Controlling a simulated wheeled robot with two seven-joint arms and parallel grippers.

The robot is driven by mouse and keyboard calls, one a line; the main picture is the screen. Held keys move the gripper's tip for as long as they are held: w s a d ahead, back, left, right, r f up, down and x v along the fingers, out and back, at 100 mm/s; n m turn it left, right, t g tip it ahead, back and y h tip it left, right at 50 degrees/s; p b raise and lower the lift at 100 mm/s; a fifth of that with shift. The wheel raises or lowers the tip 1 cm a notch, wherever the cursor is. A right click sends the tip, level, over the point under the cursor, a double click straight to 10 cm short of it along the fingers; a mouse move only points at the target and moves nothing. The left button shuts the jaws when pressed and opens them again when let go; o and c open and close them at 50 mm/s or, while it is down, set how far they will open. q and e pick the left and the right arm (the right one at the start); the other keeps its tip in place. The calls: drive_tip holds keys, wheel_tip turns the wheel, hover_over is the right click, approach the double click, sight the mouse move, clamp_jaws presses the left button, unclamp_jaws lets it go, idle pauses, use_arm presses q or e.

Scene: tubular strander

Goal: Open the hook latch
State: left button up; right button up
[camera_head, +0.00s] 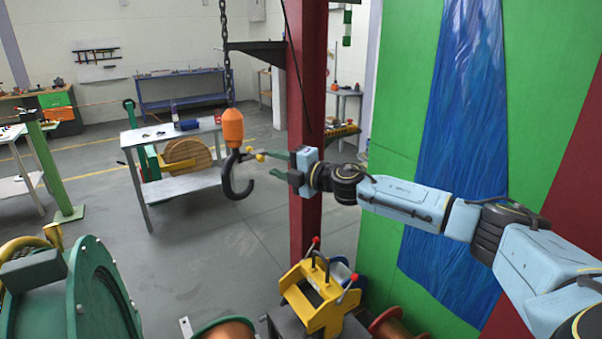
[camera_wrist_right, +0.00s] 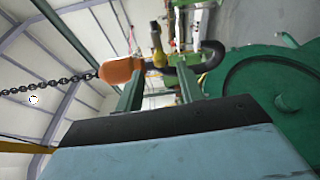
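A dark crane hook (camera_head: 230,182) hangs below an orange block (camera_head: 232,127) on a chain. A small yellow latch piece (camera_head: 258,156) sticks out to the right of the hook's neck. My right gripper (camera_head: 268,164) comes in from the right at hook height, its green fingers apart with a gap between them. In the right wrist view, the gripper (camera_wrist_right: 160,72) also shows open. The yellow latch (camera_wrist_right: 157,42) appears beyond and between the fingertips, near the dark hook (camera_wrist_right: 208,54); contact cannot be told. The orange block (camera_wrist_right: 121,70) lies close to the left finger. My left gripper is not in view.
A red column (camera_head: 306,120) stands just behind my right gripper. A yellow device with red-knobbed levers (camera_head: 318,300) is below it. A green machine (camera_head: 95,295) fills the lower left, and a metal table (camera_head: 172,132) stands behind the hook. Floor below the hook is open.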

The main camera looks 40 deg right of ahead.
drive_tip(key=b+v, duration=0.2)
drive_tip(key=v, duration=0.5)
drive_tip(key=shift+s+b, duration=0.25)
drive_tip(key=shift+b, duration=0.1)
